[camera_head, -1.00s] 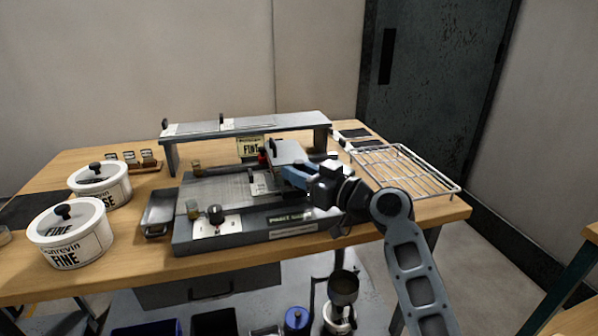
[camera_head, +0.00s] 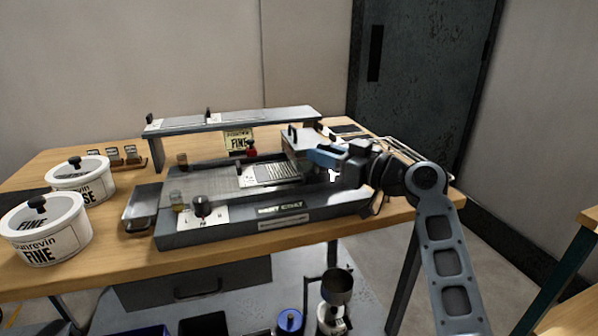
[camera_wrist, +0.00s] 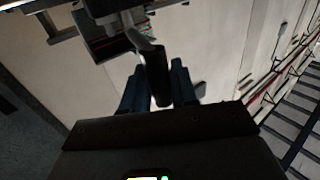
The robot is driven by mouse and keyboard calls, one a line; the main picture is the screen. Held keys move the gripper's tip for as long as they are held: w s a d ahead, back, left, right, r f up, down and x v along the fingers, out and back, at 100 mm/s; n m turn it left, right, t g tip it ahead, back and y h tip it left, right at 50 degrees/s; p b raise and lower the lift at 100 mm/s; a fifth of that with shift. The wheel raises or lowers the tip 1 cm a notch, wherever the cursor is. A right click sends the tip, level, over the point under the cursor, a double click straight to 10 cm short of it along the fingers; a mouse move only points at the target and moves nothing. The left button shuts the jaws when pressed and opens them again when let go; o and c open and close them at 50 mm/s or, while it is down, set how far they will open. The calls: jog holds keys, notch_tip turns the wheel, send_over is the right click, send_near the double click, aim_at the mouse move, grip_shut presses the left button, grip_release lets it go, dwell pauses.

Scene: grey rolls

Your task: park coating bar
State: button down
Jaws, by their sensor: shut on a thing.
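The grey coating machine (camera_head: 270,214) stands on the wooden table, with a flat bed (camera_head: 215,180) and a dark knob (camera_head: 202,206) at its front left. The coating bar (camera_head: 302,140), a pale grey piece with a small black handle at its far end, sits across the right end of the bed. My gripper (camera_head: 322,157), with blue fingers, is at its near end. In the wrist view my gripper (camera_wrist: 155,85) is shut on a dark handle (camera_wrist: 155,72). Whether the bar touches the bed is hidden. A pale printed card (camera_head: 268,174) lies on the bed, left of the bar.
A raised grey shelf (camera_head: 235,120) spans behind the bed. Two white tubs (camera_head: 45,228) stand at left, beside a metal tray (camera_head: 143,208). A wire rack (camera_head: 400,147) is at right, partly behind my arm. A red-topped item (camera_head: 251,148) stands behind the bed.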

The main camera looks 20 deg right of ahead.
jog(key=d, duration=0.1)
jog(key=d+b, duration=0.1)
jog(key=d, duration=0.3)
jog(key=shift+s, duration=0.25)
jog(key=c, duration=1)
grip_release()
jog(key=shift+s, duration=0.1)
jog(key=shift+b+v, duration=0.35)
jog(key=shift+v, duration=3.45)
